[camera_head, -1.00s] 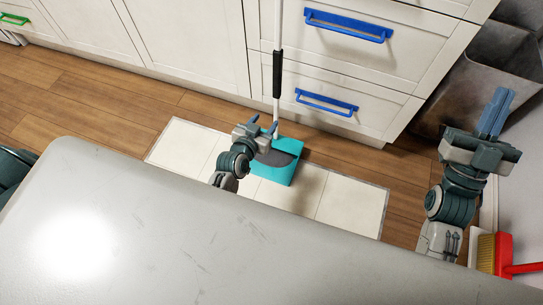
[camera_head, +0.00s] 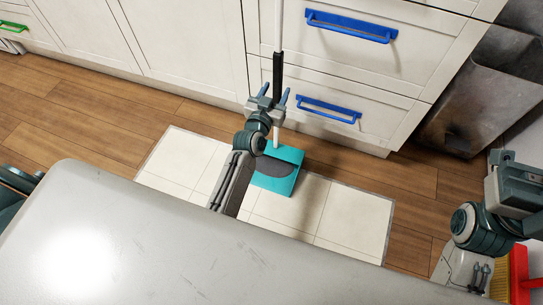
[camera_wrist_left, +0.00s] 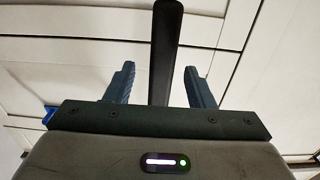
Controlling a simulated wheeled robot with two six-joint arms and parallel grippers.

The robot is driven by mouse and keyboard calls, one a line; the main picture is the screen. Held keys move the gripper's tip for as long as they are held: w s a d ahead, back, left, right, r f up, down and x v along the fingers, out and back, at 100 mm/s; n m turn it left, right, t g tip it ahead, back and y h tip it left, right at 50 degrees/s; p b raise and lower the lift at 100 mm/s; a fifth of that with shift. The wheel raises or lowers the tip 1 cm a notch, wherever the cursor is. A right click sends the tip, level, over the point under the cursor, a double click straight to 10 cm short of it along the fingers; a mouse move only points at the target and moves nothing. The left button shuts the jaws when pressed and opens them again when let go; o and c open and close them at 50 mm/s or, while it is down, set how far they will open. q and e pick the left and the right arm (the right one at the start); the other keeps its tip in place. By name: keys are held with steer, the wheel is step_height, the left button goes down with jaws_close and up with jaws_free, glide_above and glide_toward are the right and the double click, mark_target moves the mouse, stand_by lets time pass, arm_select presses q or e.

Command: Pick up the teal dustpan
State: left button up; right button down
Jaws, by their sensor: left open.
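The teal dustpan (camera_head: 279,176) sits on the pale tiles in front of the drawers. Its long white handle rises upright, with a black grip (camera_head: 278,72) partway up. My left gripper (camera_head: 273,97) is open at the height of the black grip's lower end. In the left wrist view the black grip (camera_wrist_left: 164,50) stands between the two open blue fingers, with a gap on each side; I cannot tell how deep it sits between them. My right gripper (camera_head: 497,157) is at the right edge, partly cut off, and its jaw state is unclear.
White drawers with blue handles (camera_head: 328,109) stand just behind the dustpan. A grey counter (camera_head: 150,235) fills the foreground. A dark bin (camera_head: 480,95) stands at the right, and a red brush (camera_head: 520,272) is at the lower right.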

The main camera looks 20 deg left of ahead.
arm_select(q)
steer(key=w, duration=0.3)
steer(key=shift+w+f, duration=0.15)
steer(key=shift+w, duration=0.15)
jaws_close()
